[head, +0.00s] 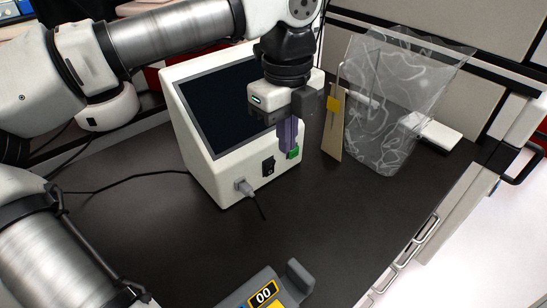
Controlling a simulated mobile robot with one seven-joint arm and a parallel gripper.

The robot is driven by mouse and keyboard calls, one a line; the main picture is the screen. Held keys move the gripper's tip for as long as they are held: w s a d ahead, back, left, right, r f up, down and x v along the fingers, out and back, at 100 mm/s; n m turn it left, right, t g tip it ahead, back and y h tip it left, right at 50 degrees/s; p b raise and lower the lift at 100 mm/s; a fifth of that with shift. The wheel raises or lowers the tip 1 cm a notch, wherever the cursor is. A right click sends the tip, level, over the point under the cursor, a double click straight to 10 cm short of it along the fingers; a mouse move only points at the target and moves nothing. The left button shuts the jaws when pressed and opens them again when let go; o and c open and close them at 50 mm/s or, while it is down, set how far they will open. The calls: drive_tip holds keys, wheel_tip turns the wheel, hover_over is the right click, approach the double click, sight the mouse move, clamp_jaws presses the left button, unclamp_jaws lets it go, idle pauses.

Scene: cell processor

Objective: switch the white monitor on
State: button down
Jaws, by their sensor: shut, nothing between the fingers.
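The white monitor (211,169) stands on the dark bench top, with a black, unlit screen (215,108) tilted upward. Its right side face carries a black rocker switch (268,166), a grey plug (243,187) with a cable, and a green part (293,153). My gripper (288,146) is shut and empty, pointing down at this side face close to the green part. It covers part of the face and the screen's right edge. I cannot tell whether the fingertips touch the monitor, or which position the rocker is in.
A clear patterned bag (397,110) hangs right of the monitor, beside a beige board with a yellow tag (334,103). A black cable (125,180) runs left. The bench right of the monitor's front is clear.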

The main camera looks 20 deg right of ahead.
sight(270, 168)
drive_tip(key=f+p, duration=0.1)
drive_tip(key=f, duration=0.4)
drive_tip(key=f+p, duration=0.1)
drive_tip(key=f, duration=0.4)
drive_tip(key=shift+s, duration=0.2)
drive_tip(key=shift+w+a+r+p, duration=0.2)
drive_tip(key=shift+w+r+p, duration=0.15)
drive_tip(key=shift+w, duration=0.3)
drive_tip(key=shift+w+a+r+p, duration=0.25)
drive_tip(key=shift+w+p, duration=0.2)
drive_tip(key=shift+w, duration=0.15)
drive_tip(key=shift+w+a, duration=0.15)
drive_tip(key=shift+w, duration=0.5)
drive_tip(key=shift+w+a+f+b, duration=0.1)
drive_tip(key=shift+w+b, duration=0.1)
drive_tip(key=shift+b, duration=0.1)
drive_tip(key=shift+r, duration=0.4)
